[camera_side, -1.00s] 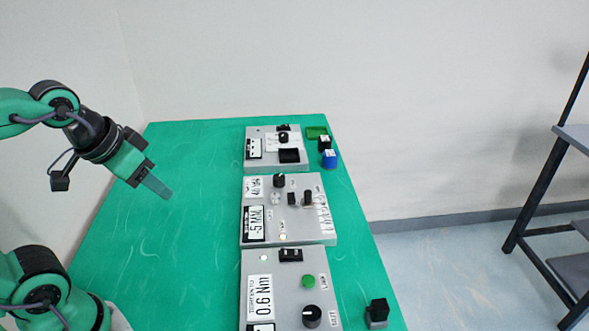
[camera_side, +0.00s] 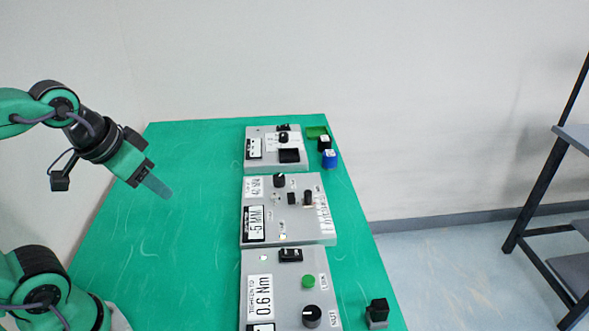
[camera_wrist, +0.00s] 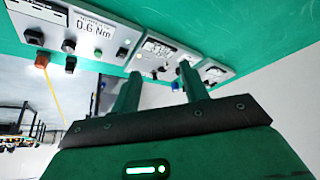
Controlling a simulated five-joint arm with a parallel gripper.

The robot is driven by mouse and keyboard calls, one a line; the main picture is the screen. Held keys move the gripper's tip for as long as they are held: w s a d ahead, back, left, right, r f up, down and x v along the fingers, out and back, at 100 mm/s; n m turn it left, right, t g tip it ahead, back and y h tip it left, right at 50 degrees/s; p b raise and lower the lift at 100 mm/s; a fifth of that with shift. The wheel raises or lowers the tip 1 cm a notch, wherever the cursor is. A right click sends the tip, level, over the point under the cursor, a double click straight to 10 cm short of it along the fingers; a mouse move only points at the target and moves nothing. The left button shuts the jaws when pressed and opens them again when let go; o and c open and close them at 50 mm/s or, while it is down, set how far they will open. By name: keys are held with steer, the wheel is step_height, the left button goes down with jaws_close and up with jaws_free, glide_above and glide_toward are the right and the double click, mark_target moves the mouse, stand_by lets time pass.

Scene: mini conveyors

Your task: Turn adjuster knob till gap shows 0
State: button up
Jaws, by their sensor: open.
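The middle grey panel (camera_side: 290,239) has a display (camera_side: 255,222) that seems to read -5 MM, though the sign is small. A black round knob (camera_side: 279,181) stands at its back edge, and another dark knob (camera_side: 308,198) stands to its right. I cannot tell from the small labels which is the adjuster. My gripper (camera_side: 158,187) is open and empty, high up and well to the left of the panels. In the wrist view my two fingers (camera_wrist: 160,84) stand apart with nothing between them, and the panels lie beyond them.
A near panel (camera_side: 285,270) shows 0.6 Nm and has a green button (camera_side: 308,281) and a black knob (camera_side: 312,316). A far panel (camera_side: 256,163) stands behind. The mat's left side is clear.

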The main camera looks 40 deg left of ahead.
steer(key=shift+o, duration=0.8)
steer(key=w+a+r+m+g, duration=0.2)
steer(key=w+m+g, duration=0.15)
steer(key=w, duration=1.75)
steer(key=w+f+m, duration=0.1)
steer(key=w+f, duration=0.3)
steer(key=w, duration=0.1)
steer(key=w+a+f+m+g, duration=0.1)
steer(key=w+f, duration=0.4)
steer(key=w+a+f+m+g, duration=0.1)
steer(key=w+f+m, duration=0.1)
steer(key=w+f, duration=0.3)
steer(key=shift+w+a+f, duration=0.1)
steer(key=shift+w+f, duration=0.15)
steer(key=shift+w, duration=0.05)
steer(key=shift+w+f, duration=0.2)
steer(key=shift+f, duration=0.15)
steer(key=shift+f, duration=0.15)
